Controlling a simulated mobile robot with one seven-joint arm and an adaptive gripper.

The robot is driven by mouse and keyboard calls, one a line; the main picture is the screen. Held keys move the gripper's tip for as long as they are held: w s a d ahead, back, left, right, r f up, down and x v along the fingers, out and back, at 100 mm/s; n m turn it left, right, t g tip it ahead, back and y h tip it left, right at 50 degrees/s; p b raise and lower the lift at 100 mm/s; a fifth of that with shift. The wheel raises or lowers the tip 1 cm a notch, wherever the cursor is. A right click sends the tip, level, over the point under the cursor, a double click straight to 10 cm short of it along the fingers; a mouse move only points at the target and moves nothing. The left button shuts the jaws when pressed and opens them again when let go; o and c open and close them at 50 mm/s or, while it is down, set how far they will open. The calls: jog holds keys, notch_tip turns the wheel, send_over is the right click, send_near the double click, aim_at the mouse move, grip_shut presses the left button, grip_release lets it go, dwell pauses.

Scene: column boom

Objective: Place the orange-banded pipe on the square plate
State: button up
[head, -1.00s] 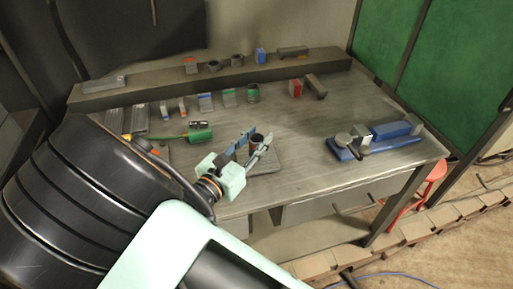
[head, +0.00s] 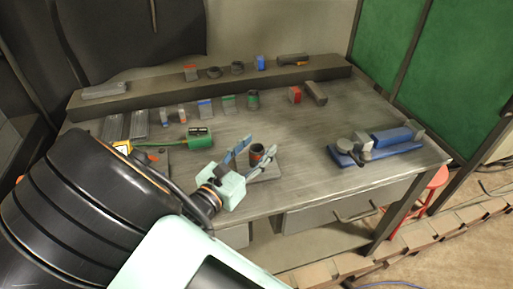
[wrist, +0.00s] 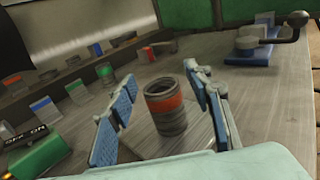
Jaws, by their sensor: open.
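The orange-banded pipe (wrist: 165,104) is a short dark upright cylinder with an orange band. It stands on the square plate (wrist: 192,136), a flat grey plate on the bench; in the head view the pipe (head: 257,152) and the plate (head: 268,172) are partly hidden by my gripper. My gripper (head: 250,148) is open, with its blue-padded fingers on either side of the pipe. In the wrist view my gripper (wrist: 160,92) shows a gap between the pipe and the left finger, and a smaller gap to the right finger.
A green device (head: 200,138) lies left of my gripper. A green-banded pipe (head: 253,99) and several small blocks stand behind. A blue vise-like tool (head: 375,145) sits at the right. The bench (head: 310,125) between is clear.

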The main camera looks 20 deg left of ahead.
jog(key=v, duration=1.2)
jog(key=shift+r, duration=0.1)
